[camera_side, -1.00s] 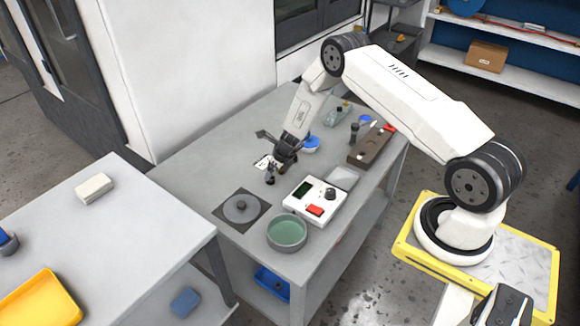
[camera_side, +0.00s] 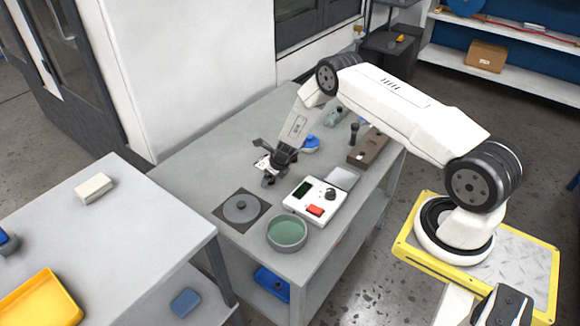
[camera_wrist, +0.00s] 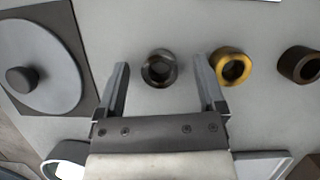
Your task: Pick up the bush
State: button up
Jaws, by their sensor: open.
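Three ring-shaped bushes lie in a row on the grey bench in the wrist view. A dark grey bush (camera_wrist: 159,68) is between the fingertips of my gripper (camera_wrist: 159,65), with gaps on both sides. A brass-coloured bush (camera_wrist: 231,66) is just right of the right finger, and a dark brown bush (camera_wrist: 300,64) is at the right edge. My gripper is open and empty. In the side view my gripper (camera_side: 270,179) is low over the bench, and the bushes are hard to make out behind it.
A round grey disc with a knob (camera_side: 241,208) lies on a dark square plate beside my gripper. A white control box (camera_side: 316,201) and a green bowl (camera_side: 287,233) stand near it. A brown block (camera_side: 368,147) is further right. The bench's left part is clear.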

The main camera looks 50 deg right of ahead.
grip_shut()
jog(key=shift+r, duration=0.15)
notch_tip(320, 180, up, 10)
dwell(0.9)
dwell(0.4)
